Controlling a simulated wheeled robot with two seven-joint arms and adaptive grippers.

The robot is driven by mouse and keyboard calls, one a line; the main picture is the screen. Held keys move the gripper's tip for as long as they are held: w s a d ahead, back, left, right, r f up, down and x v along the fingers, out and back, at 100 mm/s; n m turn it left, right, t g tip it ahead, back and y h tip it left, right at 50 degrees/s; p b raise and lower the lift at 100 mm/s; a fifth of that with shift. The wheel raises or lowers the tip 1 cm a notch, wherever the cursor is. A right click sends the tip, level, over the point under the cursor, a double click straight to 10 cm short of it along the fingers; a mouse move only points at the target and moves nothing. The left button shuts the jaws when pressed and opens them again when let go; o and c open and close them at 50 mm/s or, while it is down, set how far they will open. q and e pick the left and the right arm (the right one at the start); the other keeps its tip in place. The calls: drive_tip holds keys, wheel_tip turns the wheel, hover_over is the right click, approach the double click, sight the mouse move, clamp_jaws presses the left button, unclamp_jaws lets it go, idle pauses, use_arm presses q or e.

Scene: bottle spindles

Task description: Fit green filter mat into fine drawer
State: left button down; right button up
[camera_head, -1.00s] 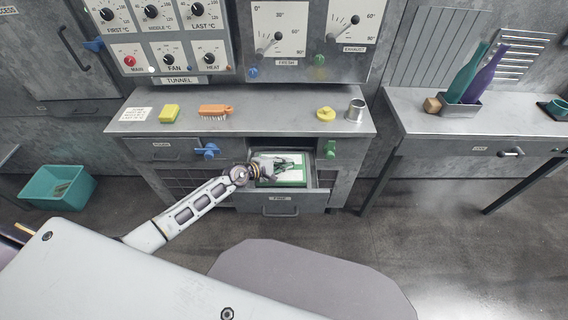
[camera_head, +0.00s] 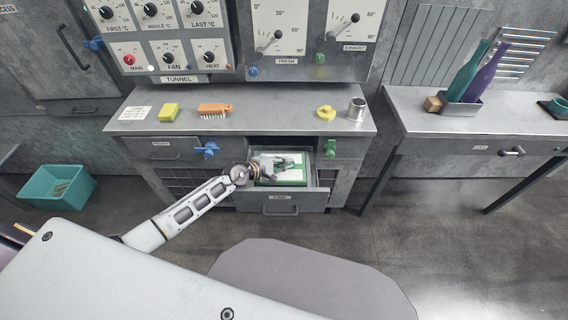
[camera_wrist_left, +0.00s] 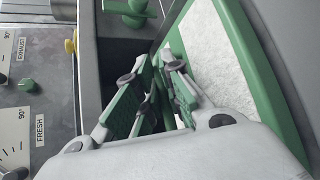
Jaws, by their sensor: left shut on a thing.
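The filter mat (camera_head: 291,182), a white pad in a green frame, lies in the open fine drawer (camera_head: 279,208) in the head view. In the left wrist view its green frame and white pad (camera_wrist_left: 226,62) show large at the upper right, beside the fingers. My left gripper (camera_head: 290,163) reaches over the mat from the left and is shut on it; the exact grip point is partly hidden by the fingers. The fingers (camera_wrist_left: 160,95) also show in the left wrist view. Whether the mat sits flat on the drawer floor cannot be told. My right gripper is not in view.
Above the drawer, a bench top (camera_head: 260,122) carries a yellow sponge (camera_head: 169,112), an orange brush (camera_head: 215,109), a yellow knob (camera_head: 326,113) and a metal cup (camera_head: 357,108). A blue latch (camera_head: 207,151) and a green latch (camera_head: 330,149) flank the opening. A teal bin (camera_head: 58,187) stands left.

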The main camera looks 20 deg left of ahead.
use_arm(q)
drive_tip(key=shift+s+f, duration=0.15)
drive_tip(key=shift+f, duration=0.15)
